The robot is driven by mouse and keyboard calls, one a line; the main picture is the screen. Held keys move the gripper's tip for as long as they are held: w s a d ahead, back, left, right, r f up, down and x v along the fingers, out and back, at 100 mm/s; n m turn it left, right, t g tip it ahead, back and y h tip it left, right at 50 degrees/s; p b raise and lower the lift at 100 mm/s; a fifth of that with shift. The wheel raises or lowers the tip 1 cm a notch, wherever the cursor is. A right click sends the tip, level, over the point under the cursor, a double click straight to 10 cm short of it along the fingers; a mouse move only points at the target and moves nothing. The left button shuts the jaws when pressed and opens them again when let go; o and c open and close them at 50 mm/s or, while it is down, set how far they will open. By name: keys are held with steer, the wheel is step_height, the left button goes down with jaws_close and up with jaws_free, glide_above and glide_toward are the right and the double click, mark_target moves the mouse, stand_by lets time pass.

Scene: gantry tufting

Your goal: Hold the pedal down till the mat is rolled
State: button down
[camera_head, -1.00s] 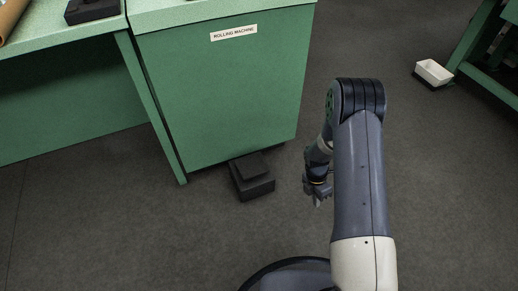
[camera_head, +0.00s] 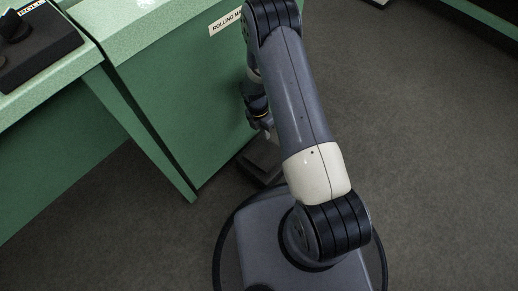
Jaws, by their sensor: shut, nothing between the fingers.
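The dark pedal (camera_head: 257,168) sits on the floor at the foot of the green rolling machine (camera_head: 175,85). Its right part is hidden behind my arm. My gripper (camera_head: 269,133) is shut and empty, pointing down, just above the pedal in the picture. The arm partly covers it, and I cannot tell whether it touches the pedal. The machine's label (camera_head: 225,20) is partly covered by my arm. The mat is not in view.
A green table (camera_head: 70,90) stands left of the machine, with a black control box (camera_head: 38,48) on it.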

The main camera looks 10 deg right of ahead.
mark_target(273, 159)
stand_by(0.4)
steer(key=b+x, duration=0.5)
steer(key=x, duration=0.9)
